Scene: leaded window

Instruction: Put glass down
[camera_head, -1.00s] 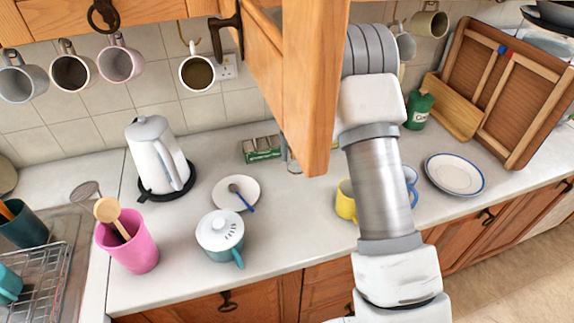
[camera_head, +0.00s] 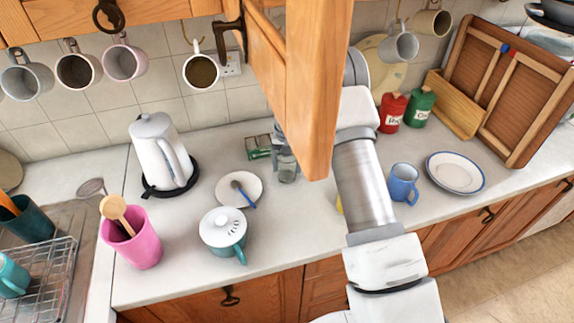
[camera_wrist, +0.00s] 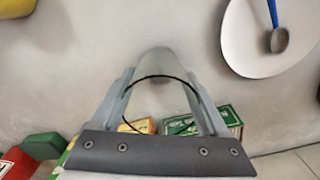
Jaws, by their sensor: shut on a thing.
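A clear glass (camera_head: 287,172) shows just left of the open cupboard door's lower end, over the worktop (camera_head: 300,225) at the back. It also shows in the wrist view (camera_wrist: 160,97), with its dark round rim between the two grey fingers. My gripper (camera_wrist: 158,80) is shut on the glass, one finger on each side. In the head view only a small part of my gripper (camera_head: 281,146) shows; the door hides the rest. I cannot tell whether the glass's base touches the worktop.
The wooden cupboard door (camera_head: 312,95) hangs open in front of my arm. A blue mug (camera_head: 403,184) stands right.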

